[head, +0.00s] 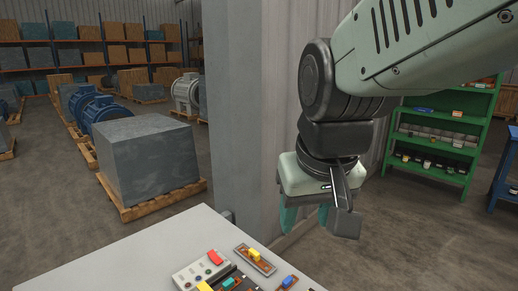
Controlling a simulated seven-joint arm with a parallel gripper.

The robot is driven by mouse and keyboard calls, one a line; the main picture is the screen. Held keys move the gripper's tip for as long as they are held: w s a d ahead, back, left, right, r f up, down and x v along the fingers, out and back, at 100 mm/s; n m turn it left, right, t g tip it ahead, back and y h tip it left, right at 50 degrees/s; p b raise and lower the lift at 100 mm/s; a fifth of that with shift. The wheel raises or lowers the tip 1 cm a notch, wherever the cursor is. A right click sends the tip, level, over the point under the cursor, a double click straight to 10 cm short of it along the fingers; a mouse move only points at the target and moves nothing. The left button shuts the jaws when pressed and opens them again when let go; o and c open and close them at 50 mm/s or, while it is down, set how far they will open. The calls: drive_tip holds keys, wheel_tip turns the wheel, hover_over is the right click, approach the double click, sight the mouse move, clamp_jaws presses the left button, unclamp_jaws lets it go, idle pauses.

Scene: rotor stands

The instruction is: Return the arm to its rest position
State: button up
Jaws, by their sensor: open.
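My arm reaches in from the top right of the head view and bends down at its wrist. My gripper (305,217) hangs at the centre right, pointing down, with teal fingers apart and nothing seen between them. It is above and beyond the back right edge of the grey table (130,255) in the picture, not touching anything that I can see. A dark part beside the fingers partly covers the right one.
On the table are a panel with a red block (215,257), a tray with a yellow piece (255,254) and a blue piece (287,281). A grey wall column (240,110) stands behind. A green shelf (440,140) is at right, a grey crate (150,165) at left.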

drive_tip(key=s+d+r+m+t, duration=0.1)
drive_tip(key=s+d, duration=0.3)
drive_tip(key=s, duration=0.4)
drive_tip(key=shift+s+r+m+t, duration=0.3)
drive_tip(key=shift+s+r, duration=0.05)
drive_tip(key=shift+r, duration=0.1)
idle(0.9)
